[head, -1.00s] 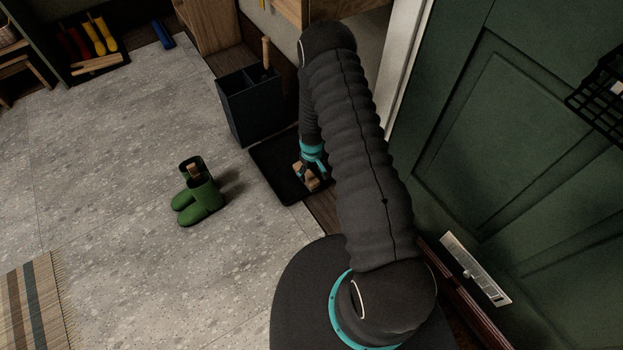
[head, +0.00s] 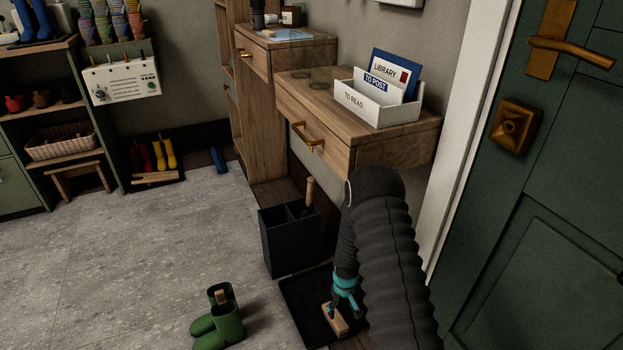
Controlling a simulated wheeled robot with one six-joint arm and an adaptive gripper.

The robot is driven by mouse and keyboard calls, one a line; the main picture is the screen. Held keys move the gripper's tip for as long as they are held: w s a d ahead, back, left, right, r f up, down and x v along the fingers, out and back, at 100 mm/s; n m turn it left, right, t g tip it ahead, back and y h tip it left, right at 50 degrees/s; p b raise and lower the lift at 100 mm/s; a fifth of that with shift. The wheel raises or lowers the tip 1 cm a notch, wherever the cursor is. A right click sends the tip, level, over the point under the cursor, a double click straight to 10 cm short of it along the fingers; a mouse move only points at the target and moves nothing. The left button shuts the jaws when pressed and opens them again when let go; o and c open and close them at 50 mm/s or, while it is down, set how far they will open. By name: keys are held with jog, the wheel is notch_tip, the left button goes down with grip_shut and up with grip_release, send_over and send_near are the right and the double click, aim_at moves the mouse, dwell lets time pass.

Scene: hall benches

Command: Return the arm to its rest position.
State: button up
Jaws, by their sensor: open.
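My arm (head: 388,260) reaches down at the right of the head view, in front of the door side. My gripper (head: 336,309) hangs low over a black mat (head: 300,297), its fingers open. A small wooden block-like piece (head: 338,324) lies on the mat right under the fingers. I cannot tell whether the fingers touch it, and the fingers hide part of it.
A dark divided bin (head: 283,245) with a wooden handle stands behind the mat. Green boots (head: 218,325) stand on the floor to the left. A wall drawer unit (head: 345,150) with a letter holder (head: 375,104) overhangs behind the arm. A green door (head: 535,220) is at right.

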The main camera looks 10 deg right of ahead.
jog(key=s+m+g, duration=0.1)
jog(key=s+g, duration=0.1)
jog(key=s, duration=0.4)
jog(key=s+r+m+t, duration=0.1)
jog(key=s+r, duration=0.6)
jog(key=r, duration=1)
jog(key=s+r+t, duration=0.4)
jog(key=s+r, duration=0.3)
jog(key=r, duration=1)
jog(key=s+a+r+m+t, duration=0.1)
jog(key=s+r, duration=0.6)
jog(key=r, duration=1.1)
jog(key=shift+s+m+t, duration=0.3)
jog(key=shift+t, duration=0.5)
jog(key=shift+o, duration=0.2)
